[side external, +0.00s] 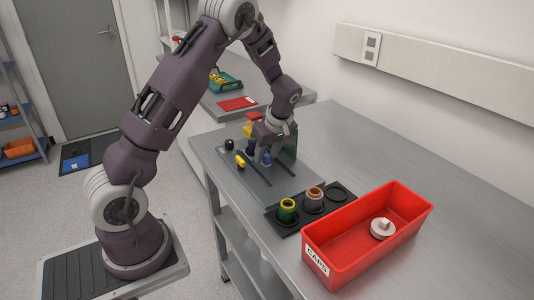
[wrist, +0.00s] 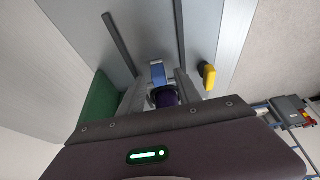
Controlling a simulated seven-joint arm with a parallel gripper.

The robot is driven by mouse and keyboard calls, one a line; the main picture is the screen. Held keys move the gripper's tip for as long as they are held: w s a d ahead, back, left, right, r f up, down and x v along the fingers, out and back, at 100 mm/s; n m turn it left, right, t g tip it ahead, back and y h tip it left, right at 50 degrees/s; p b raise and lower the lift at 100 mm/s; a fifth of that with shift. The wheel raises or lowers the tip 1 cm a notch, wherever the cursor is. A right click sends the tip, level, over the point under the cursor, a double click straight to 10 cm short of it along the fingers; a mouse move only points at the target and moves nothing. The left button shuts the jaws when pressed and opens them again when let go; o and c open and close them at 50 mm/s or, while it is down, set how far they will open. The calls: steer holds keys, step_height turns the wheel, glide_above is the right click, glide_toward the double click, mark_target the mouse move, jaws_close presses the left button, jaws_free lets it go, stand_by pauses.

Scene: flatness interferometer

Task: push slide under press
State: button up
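A grey base plate (side external: 235,178) with two dark rails lies on the steel bench; the rails (wrist: 120,43) also show in the wrist view. My gripper (side external: 262,157) is low over the plate, pointing down. In the wrist view, my gripper's fingers (wrist: 164,90) stand apart on either side of a dark purple round part (wrist: 166,98); whether they touch it is unclear. A small blue block (side external: 267,159) sits just beyond it, also in the wrist view (wrist: 158,73). I cannot tell which part is the slide. The press is not clearly identifiable; red and yellow parts (side external: 253,117) show behind my gripper.
A green panel (wrist: 101,106) stands close beside my gripper. A yellow part (side external: 240,161) and a black knob (side external: 229,144) are on the plate's left. A black holder (side external: 340,190) carries two ringed cups. A red CAPS bin (side external: 348,258) holds a white cap. The right bench is clear.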

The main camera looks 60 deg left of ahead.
steer(key=s+d+r+m+t+h, duration=0.1)
steer(key=s+d+r+m, duration=0.1)
steer(key=d+r, duration=0.3)
steer(key=s+d+r+m+h, duration=0.1)
steer(key=d+r, duration=0.2)
steer(key=r, duration=0.5)
steer(key=s+d+r+m+t+h, duration=0.1)
steer(key=s+d+r+m+t, duration=0.1)
steer(key=s+d+m, duration=0.5)
steer(key=s+d+r+m+t+h, duration=0.1)
steer(key=s+d+r+m, duration=0.3)
steer(key=s+d+m, duration=0.4)
steer(key=s+t, duration=0.1)
steer(key=s, duration=0.5)
steer(key=shift+s+r+t+h, duration=0.2)
steer(key=shift+r+t+h, duration=0.1)
steer(key=shift+r, duration=0.05)
